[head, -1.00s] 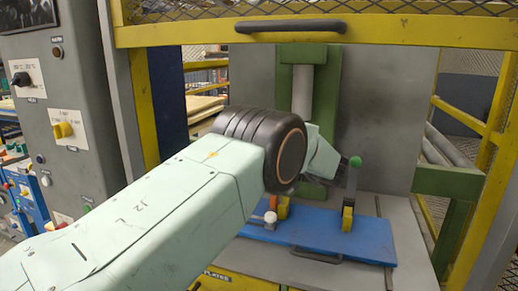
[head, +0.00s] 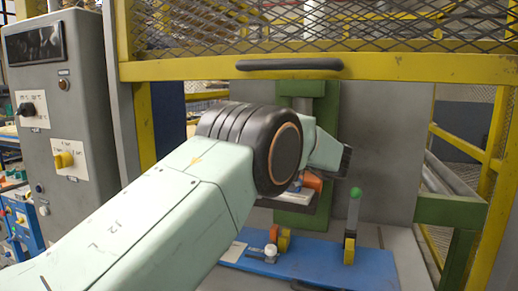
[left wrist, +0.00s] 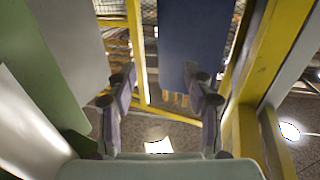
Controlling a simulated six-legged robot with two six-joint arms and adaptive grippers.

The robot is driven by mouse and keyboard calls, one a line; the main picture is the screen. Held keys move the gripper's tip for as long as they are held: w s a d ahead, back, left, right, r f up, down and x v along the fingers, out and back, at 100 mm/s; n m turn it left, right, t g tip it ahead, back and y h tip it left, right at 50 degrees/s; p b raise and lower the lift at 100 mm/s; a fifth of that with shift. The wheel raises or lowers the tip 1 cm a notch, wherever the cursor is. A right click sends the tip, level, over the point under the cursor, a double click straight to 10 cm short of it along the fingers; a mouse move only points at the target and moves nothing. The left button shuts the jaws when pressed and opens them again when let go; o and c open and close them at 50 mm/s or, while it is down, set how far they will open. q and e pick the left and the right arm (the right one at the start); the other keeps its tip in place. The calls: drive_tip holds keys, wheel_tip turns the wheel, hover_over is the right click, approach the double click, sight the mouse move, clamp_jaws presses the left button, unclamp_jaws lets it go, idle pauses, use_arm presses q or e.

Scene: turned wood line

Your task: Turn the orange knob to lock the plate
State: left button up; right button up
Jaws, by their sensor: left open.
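An orange part (head: 312,181) shows just below my left wrist in the head view, over a dark plate (head: 285,206) under the press. My arm hides some of it, so I cannot tell its full shape or turn. A second, smaller orange part (head: 274,233) stands at the left of the blue plate (head: 320,262), beside a yellow piece and a pale round knob. My left arm crosses in front of the press. My left gripper (left wrist: 161,97) is open and empty in the left wrist view, with neither orange part between its fingers. My right gripper is out of view.
A lever with a green ball (head: 355,193) stands upright on the blue plate's right part. A yellow guard frame (head: 400,64) with mesh and a dark handle runs across the top. A grey control cabinet (head: 85,115) with a yellow switch stands at the left.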

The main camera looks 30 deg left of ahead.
use_arm(q)
drive_tip(key=s+a+r+m+t+y+p, duration=0.15)
drive_tip(key=a+p, duration=0.25)
drive_tip(key=a, duration=0.4)
drive_tip(key=s+a+m+t+p, duration=0.2)
drive_tip(key=s+a+m+p, duration=0.1)
drive_tip(key=a, duration=0.5)
drive_tip(key=s+a+m+t+p, duration=0.2)
drive_tip(key=a+p, duration=0.2)
drive_tip(key=a, duration=0.4)
drive_tip(key=d+f+m+t+h+p, duration=0.2)
drive_tip(key=d+f+m+t+h, duration=0.35)
drive_tip(key=d+h, duration=0.6)
drive_tip(key=d+f+m+t+h+p, duration=0.2)
drive_tip(key=d+f+m+t+h, duration=0.2)
drive_tip(key=d+f+m+h, duration=0.55)
drive_tip(key=w+d+n, duration=0.1)
drive_tip(key=w, duration=0.1)
drive_tip(key=w+d+r+n+h, duration=0.1)
drive_tip(key=w, duration=0.1)
drive_tip(key=w+d+r+n+h+b, duration=0.1)
drive_tip(key=w, duration=0.1)
drive_tip(key=shift+w+r, duration=0.2)
